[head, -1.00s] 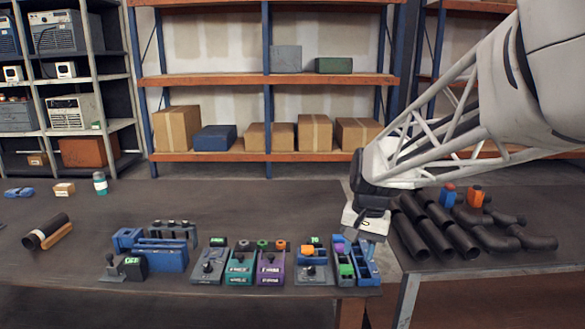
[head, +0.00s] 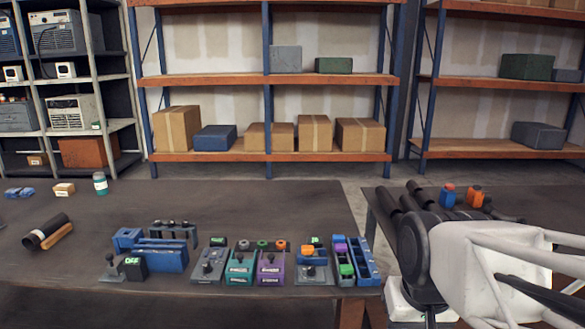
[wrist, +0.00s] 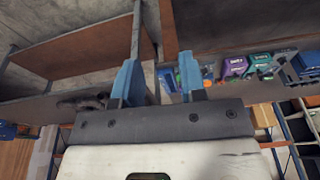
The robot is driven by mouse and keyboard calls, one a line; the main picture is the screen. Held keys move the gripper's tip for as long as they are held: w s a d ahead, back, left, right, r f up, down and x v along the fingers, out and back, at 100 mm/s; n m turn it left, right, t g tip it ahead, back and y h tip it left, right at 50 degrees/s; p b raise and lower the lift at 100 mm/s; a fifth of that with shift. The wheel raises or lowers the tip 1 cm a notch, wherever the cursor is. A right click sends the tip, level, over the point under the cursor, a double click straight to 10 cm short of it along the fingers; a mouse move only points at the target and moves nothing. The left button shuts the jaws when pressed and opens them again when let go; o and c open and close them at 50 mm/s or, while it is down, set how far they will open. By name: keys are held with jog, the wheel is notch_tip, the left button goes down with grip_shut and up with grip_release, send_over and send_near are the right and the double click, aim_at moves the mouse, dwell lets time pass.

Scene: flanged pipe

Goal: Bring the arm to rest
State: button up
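My gripper (wrist: 157,76) shows in the wrist view with its two blue fingers apart and nothing between them. In the head view my arm fills the lower right corner, in front of the right table (head: 373,212). The fingers are hidden or out of frame there. My gripper is clear of the row of pedal-like devices on the left table, which also shows upside down at the right of the wrist view. The black pipes (head: 388,200) on the right table are mostly hidden behind my arm.
The left table (head: 290,205) holds the teal device (head: 240,268), the purple device (head: 271,268), blue bins (head: 362,260) and a blue holder (head: 160,257). A black pipe piece (head: 47,231) lies at far left. Orange and blue items (head: 474,197) stand on the right table. Shelves stand behind.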

jog(key=shift+s+d+f, duration=0.1)
jog(key=shift+s+f, duration=0.15)
jog(key=shift+s, duration=0.5)
jog(key=shift+s+d+f, duration=0.1)
jog(key=shift+s+f, duration=0.1)
jog(key=shift+s, duration=0.5)
jog(key=shift+w, duration=0.1)
jog(key=m+g, duration=0.2)
jog(key=m, duration=0.5)
send_over(311, 268)
notch_tip(311, 268, down, 14)
jog(key=shift+f, duration=0.2)
jog(key=shift+w+a+f+m, duration=0.1)
jog(key=shift+f+m, duration=0.15)
jog(key=shift+m, duration=0.05)
jog(key=shift+f, duration=0.1)
jog(key=shift+f, duration=3.8)
